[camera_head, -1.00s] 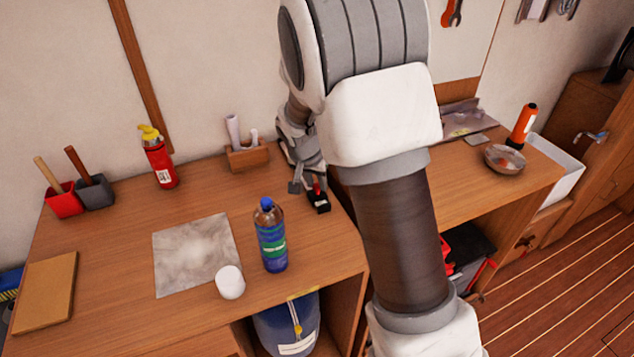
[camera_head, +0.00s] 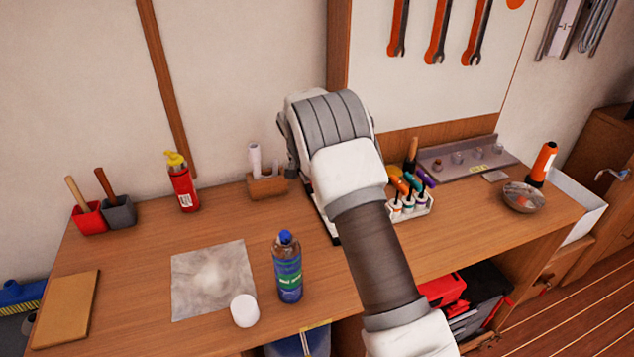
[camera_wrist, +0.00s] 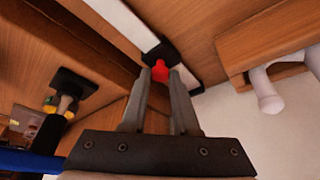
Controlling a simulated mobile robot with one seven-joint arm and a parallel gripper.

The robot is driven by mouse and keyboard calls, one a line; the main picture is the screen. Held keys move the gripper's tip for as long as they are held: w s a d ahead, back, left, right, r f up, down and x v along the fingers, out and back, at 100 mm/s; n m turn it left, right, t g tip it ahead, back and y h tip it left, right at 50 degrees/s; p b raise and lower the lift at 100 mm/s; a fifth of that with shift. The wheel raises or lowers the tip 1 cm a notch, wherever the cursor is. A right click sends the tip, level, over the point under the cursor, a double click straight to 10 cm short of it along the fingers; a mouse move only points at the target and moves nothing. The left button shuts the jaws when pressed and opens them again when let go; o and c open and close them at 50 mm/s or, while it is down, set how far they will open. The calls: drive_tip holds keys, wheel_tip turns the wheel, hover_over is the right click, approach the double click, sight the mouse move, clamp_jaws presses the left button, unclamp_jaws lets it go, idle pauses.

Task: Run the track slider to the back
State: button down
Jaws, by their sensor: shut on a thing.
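The track slider, a black block (camera_wrist: 157,52) with a red knob (camera_wrist: 159,70), sits on a pale straight track (camera_wrist: 120,22) in the wrist view. My gripper (camera_wrist: 160,78) is shut on the red knob, with one finger on each side. A short stretch of track shows past the slider towards the wall. In the head view the near part of the track (camera_head: 326,222) shows left of my forearm. There my arm hides the slider and my gripper.
A wooden holder with white rolls (camera_head: 267,185) stands close left of the track, by the wall. A blue bottle (camera_head: 288,268) and a white cup (camera_head: 244,310) stand nearer. A tool rack (camera_head: 410,207) is at right.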

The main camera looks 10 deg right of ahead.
drive_tip(key=shift+w+a+p, duration=0.25)
drive_tip(key=shift+w+p, duration=0.15)
drive_tip(key=shift+w, duration=0.75)
drive_tip(key=shift+w+a+p, duration=0.2)
drive_tip(key=shift+w+p, duration=0.15)
drive_tip(key=shift+w, duration=0.85)
drive_tip(key=shift+w+a+p, duration=0.25)
drive_tip(key=shift+w+p, duration=0.15)
drive_tip(key=shift+w, duration=0.75)
drive_tip(key=c, duration=0.7)
unclamp_jaws()
drive_tip(key=shift+r, duration=0.1)
drive_tip(key=v, duration=1.7)
drive_tip(key=shift+s+a, duration=0.1)
drive_tip(key=shift+s, duration=0.1)
drive_tip(key=shift+r, duration=0.15)
